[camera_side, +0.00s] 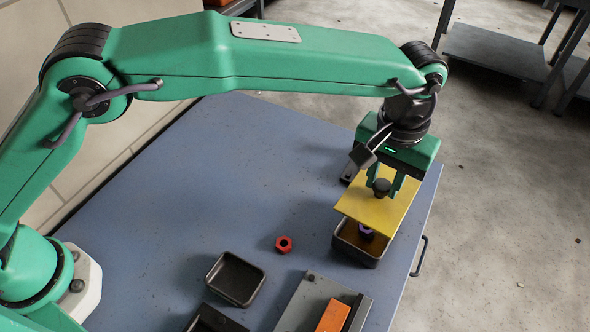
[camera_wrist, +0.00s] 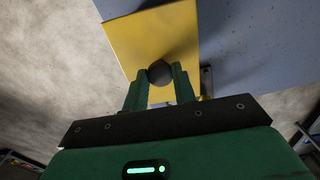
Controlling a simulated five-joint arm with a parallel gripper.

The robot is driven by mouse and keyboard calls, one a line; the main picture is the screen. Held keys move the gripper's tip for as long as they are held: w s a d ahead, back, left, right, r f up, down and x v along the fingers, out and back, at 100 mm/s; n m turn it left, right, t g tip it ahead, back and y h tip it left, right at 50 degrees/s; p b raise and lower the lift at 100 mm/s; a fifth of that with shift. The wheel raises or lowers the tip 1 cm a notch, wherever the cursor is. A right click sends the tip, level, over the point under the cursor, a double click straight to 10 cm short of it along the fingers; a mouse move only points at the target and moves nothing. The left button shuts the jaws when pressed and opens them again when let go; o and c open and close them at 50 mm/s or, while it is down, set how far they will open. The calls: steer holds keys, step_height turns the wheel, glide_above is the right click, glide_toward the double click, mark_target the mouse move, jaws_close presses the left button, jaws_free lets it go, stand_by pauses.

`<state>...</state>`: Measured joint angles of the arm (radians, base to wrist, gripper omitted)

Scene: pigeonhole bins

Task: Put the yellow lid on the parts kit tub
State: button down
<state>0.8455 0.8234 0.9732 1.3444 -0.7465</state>
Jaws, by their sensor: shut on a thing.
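The yellow lid (camera_side: 376,211) is a flat square plate with a dark round knob (camera_side: 381,187) on top. My gripper (camera_side: 383,184) is shut on that knob and holds the lid above the dark tub (camera_side: 357,253) at the right of the table. The lid looks a little tilted and hides much of the tub. A purple part (camera_side: 366,232) shows in the tub under the lid's front edge. In the wrist view the lid (camera_wrist: 152,42) fills the top middle, and my gripper's fingers (camera_wrist: 160,76) close on the knob from both sides.
A red nut (camera_side: 283,244) lies on the blue table (camera_side: 205,190), left of the tub. An empty dark tray (camera_side: 235,279) and another tray (camera_side: 212,320) stand nearer the front. A grey fixture with an orange block (camera_side: 333,317) is at the front. The table's left middle is clear.

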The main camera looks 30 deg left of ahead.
mark_target(377, 201)
steer(key=shift+f, duration=3.05)
steer(key=shift+f, duration=1.15)
steer(key=c, duration=1.5)
jaws_free()
steer(key=shift+o, duration=0.7)
steer(key=o, duration=0.5)
steer(key=shift+c, duration=0.2)
steer(key=shift+r, duration=0.1)
steer(key=shift+r, duration=3.9)
